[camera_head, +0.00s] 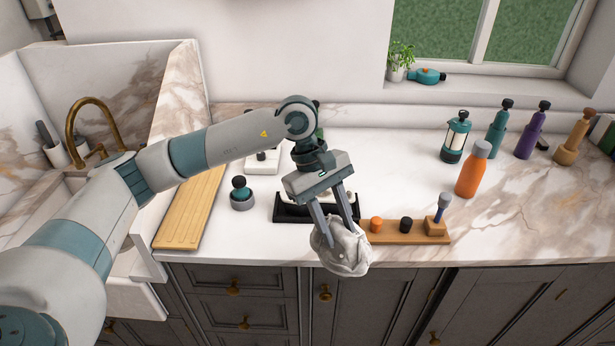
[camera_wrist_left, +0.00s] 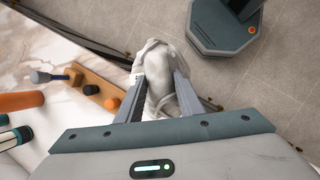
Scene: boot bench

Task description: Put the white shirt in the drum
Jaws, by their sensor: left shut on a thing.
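The white shirt (camera_head: 342,252) is a crumpled, greyish-white bundle. My left gripper (camera_head: 335,228) is shut on it and holds it at the front edge of the counter, in front of the cabinet doors. In the left wrist view the shirt (camera_wrist_left: 160,75) sits between the two fingers of the left gripper (camera_wrist_left: 158,95), with the floor beyond it. No drum can be made out in either view. My right gripper is not in view.
A wooden block with knobs (camera_head: 408,238) and a black tray (camera_head: 290,212) lie close behind the shirt. An orange bottle (camera_head: 472,172) and several other bottles stand at right. A cutting board (camera_head: 190,210) and sink are at left.

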